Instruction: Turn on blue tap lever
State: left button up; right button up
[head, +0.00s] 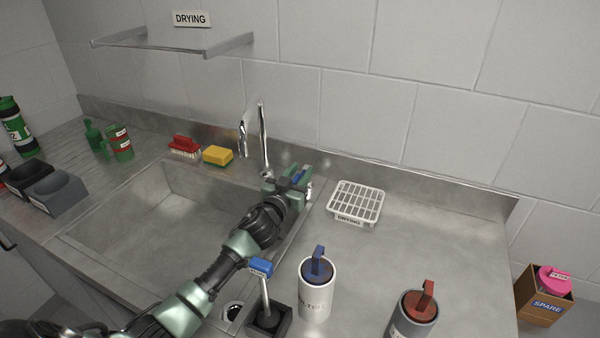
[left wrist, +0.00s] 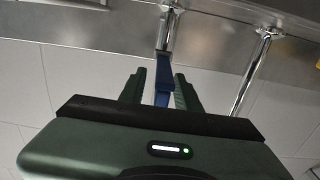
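The blue tap lever (head: 300,177) is a small blue bar near the chrome tap (head: 263,140) at the back edge of the sink. In the left wrist view the blue lever (left wrist: 163,82) runs lengthwise between the two green fingers of my left gripper (left wrist: 161,88). The fingers stand apart, one on each side, with a slim gap visible on the left side. In the head view my left gripper (head: 289,183) is at the lever and partly hides it. The chrome tap spout (left wrist: 250,75) stands to the right of the fingers. My right gripper is not in view.
The sink (head: 150,225) lies left of my arm. A red brush (head: 184,146) and yellow sponge (head: 217,156) are behind it. A white drying rack (head: 355,203), white canister (head: 317,290), grey canister (head: 414,315) and blue-topped tool (head: 261,268) stand to the right.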

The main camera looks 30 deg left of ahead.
pick_arm(q)
grip_shut()
dwell(1.3)
